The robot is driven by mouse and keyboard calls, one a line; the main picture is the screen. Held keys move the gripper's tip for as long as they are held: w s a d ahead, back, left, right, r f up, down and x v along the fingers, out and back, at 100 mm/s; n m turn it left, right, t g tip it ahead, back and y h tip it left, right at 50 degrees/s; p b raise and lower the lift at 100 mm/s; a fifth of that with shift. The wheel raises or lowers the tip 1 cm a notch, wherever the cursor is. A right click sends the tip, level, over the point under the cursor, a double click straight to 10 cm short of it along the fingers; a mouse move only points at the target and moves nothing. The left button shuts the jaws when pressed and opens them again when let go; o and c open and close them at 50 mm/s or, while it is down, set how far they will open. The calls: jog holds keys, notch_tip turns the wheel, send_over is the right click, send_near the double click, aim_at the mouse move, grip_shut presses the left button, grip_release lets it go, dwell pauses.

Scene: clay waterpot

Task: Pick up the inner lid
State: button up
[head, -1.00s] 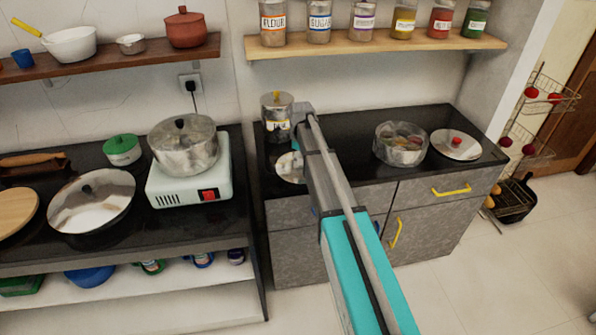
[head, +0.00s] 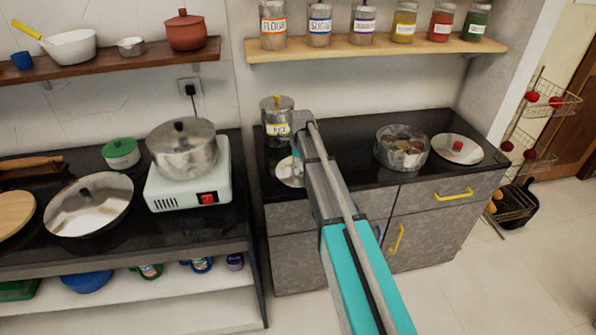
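A shiny round disc (head: 287,172), which looks like a flat metal lid, lies on the dark counter in front of a metal canister (head: 277,122) with a yellow knob. A metal lid with a red knob (head: 457,147) lies at the counter's right end. I cannot tell which lid is the inner one. My arm reaches up from the bottom, its end beside the canister. A grey part of my gripper (head: 296,165) shows at the disc's right edge, pointing down. The arm hides most of the gripper and part of the disc. Fingertips and contact cannot be made out.
A clear bowl of food (head: 401,149) stands on the right counter. A pot (head: 183,150) on a white stove (head: 190,190) stands on the left counter. A shelf (head: 380,47) with several jars hangs above. Open counter lies between my arm and the bowl.

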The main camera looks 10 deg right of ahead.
jog(key=c, duration=1.1)
jog(key=shift+o, duration=0.2)
jog(key=shift+r, duration=0.15)
notch_tip(320, 180, up, 2)
jog(key=shift+p, duration=1.15)
jog(key=s+d+r+p, duration=0.2)
jog(key=s+r+p, duration=0.8)
jog(key=s, duration=0.4)
jog(key=shift+r+p, duration=0.35)
jog(key=shift+d, duration=0.1)
